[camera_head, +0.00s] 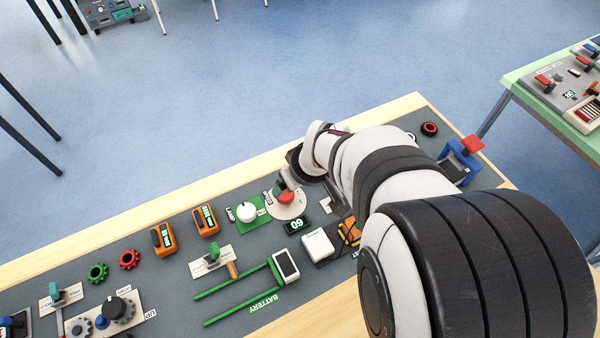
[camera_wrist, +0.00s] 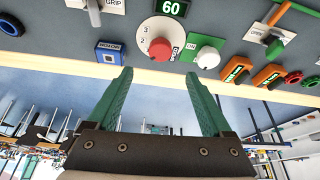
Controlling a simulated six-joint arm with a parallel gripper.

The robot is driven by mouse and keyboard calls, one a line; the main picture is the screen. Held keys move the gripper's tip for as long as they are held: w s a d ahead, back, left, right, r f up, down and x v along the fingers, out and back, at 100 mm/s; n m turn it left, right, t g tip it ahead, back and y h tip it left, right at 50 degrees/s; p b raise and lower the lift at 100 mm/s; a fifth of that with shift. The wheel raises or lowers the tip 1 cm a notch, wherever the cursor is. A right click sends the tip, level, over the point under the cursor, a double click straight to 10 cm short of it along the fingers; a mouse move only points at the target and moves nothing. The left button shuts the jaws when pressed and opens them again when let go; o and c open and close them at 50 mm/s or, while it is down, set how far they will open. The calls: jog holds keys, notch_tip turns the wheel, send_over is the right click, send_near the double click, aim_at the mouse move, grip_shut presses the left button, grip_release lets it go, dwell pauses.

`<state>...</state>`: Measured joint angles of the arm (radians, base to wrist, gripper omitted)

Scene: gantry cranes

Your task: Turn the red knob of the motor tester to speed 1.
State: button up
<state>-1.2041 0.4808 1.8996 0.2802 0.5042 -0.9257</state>
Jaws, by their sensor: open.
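The red knob (camera_wrist: 160,48) sits on a round white dial (camera_wrist: 148,32) with numbers around its edge, 2 and 3 among them. I cannot tell which number the knob points at. In the head view the red knob (camera_head: 286,198) shows near the far edge of the bench, just below the end of my arm. My gripper (camera_wrist: 158,74) is open and empty. Its two green fingers are apart, one on each side of the knob in the wrist view, with no clear contact. In the head view my wrist hides part of the dial's surroundings.
A display reading 60 (camera_head: 296,225) is beside the dial. A white knob on a green plate (camera_wrist: 207,55) stands close on one side, a small blue box (camera_wrist: 109,53) on the other. Orange meters (camera_head: 205,221) and a green-railed battery holder (camera_head: 285,265) are farther along the bench.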

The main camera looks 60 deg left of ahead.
jog(key=v, duration=0.5)
jog(key=shift+d+r, duration=0.15)
jog(key=shift+r, duration=0.2)
jog(key=w+d+r+m, duration=0.2)
jog(key=w+d+m, duration=0.1)
jog(key=d, duration=0.3)
jog(key=w+d+r+m+h, duration=0.1)
jog(key=w+d+m, duration=0.25)
jog(key=d, duration=0.35)
jog(key=w+d+r+m, duration=0.2)
jog(key=d+m, duration=0.2)
jog(key=d, duration=0.2)
jog(key=s+d+m+h, duration=0.1)
jog(key=s+d+m, duration=0.3)
jog(key=d+m, duration=0.3)
jog(key=s+d+m, duration=0.4)
jog(key=d+m, duration=0.3)
jog(key=d, duration=0.5)
jog(key=shift+s+d+f+h, duration=0.2)
jog(key=shift+s+f+h, duration=0.15)
jog(key=shift+s+h, duration=0.05)
